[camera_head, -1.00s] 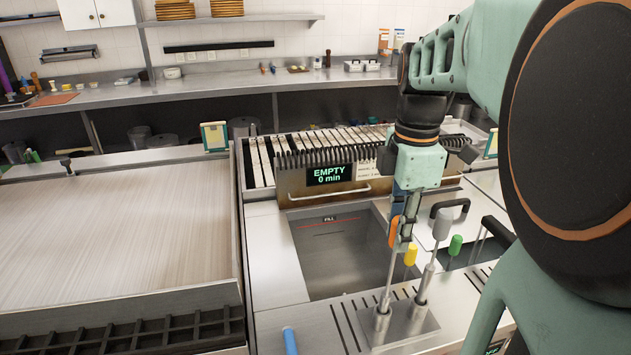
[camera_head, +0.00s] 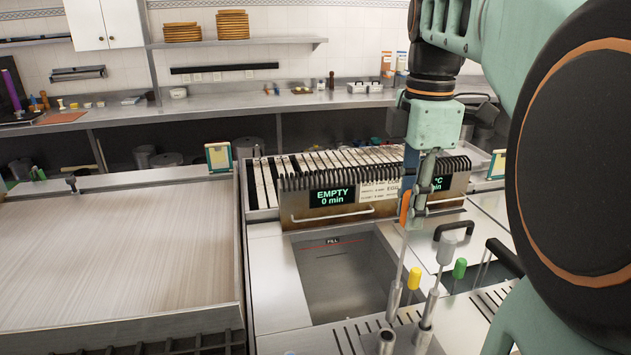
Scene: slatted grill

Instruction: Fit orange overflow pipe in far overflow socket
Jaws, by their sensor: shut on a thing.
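The orange overflow pipe (camera_head: 405,207) is a thin grey tube with an orange top, held upright. My gripper (camera_head: 412,213) is shut on it near that top. The tube's lower end hangs over the front deck, close above a short metal holder (camera_head: 388,341); whether they touch is unclear. The open basin (camera_head: 342,272), with a red line and a "FILL" mark, lies to the left of the pipe. I cannot make out the far overflow socket.
A yellow-topped piece (camera_head: 413,279), a grey-topped rod (camera_head: 446,248) and a green-topped piece (camera_head: 460,268) stand close to the pipe. The slatted grill unit (camera_head: 330,204) with an "EMPTY 0 min" display stands behind the basin. A wide flat surface (camera_head: 110,255) lies left.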

